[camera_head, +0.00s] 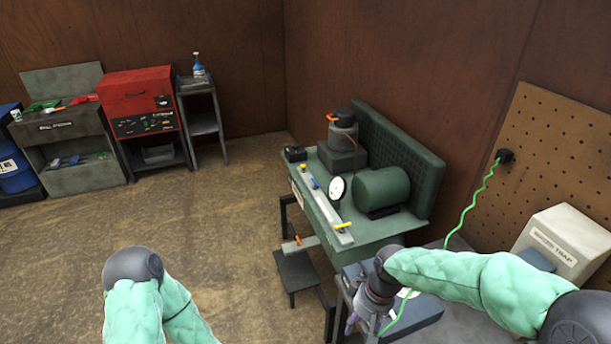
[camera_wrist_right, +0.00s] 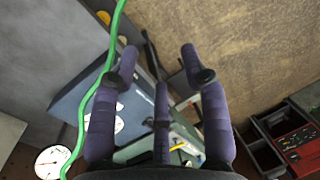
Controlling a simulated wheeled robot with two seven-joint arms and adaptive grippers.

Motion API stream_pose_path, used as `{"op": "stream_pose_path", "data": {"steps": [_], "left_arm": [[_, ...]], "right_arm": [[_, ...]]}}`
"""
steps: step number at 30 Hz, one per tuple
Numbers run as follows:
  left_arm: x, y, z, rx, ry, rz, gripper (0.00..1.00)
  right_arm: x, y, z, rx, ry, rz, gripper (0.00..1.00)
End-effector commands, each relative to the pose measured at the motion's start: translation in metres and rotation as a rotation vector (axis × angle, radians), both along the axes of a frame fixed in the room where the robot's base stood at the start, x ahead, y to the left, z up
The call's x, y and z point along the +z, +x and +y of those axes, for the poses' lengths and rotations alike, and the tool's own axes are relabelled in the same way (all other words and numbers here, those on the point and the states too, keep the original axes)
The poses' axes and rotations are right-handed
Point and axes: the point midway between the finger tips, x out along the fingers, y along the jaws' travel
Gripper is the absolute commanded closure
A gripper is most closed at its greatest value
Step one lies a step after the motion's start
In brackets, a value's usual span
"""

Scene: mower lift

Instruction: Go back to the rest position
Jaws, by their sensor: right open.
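My right gripper (camera_head: 358,318) is at the lower right of the head view, pointing down over a grey-blue box (camera_head: 415,316) on a grey bench. The right wrist view shows its dark purple fingers (camera_wrist_right: 158,62) spread apart, with nothing held between them. The grey-blue surface (camera_wrist_right: 75,105) lies beyond the fingers there. My left arm (camera_head: 135,290) is bent at the lower left of the head view, over bare floor. Its gripper is below the picture edge.
A green cord (camera_head: 470,208) runs from a black fitting on the pegboard (camera_head: 560,140) down past my right gripper. A green machine bench (camera_head: 350,230) stands ahead of it. A white box (camera_head: 562,243) is at the right. The brown floor (camera_head: 210,220) at left is clear.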

Motion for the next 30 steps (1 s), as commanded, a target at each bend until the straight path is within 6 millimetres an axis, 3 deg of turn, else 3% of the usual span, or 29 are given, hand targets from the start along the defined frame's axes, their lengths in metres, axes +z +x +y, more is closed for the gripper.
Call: {"op": "stream_pose_path", "data": {"steps": [8,17,23,30], "left_arm": [[-0.005,0.0,0.0,0.0,0.0,-0.001,0.58],[-0.014,0.0,0.0,0.0,0.0,0.0,0.58],[-0.025,0.0,0.0,0.0,0.0,0.0,0.58],[-0.043,0.0,0.0,0.0,0.0,0.0,0.58]], "right_arm": [[-0.027,-0.001,0.005,-0.024,0.02,0.006,0.54],[-0.076,-0.005,0.013,-0.077,0.058,0.016,0.54],[-0.13,-0.015,0.021,-0.143,0.094,0.029,0.54],[-0.217,-0.044,0.031,-0.282,0.139,0.045,0.54]]}}
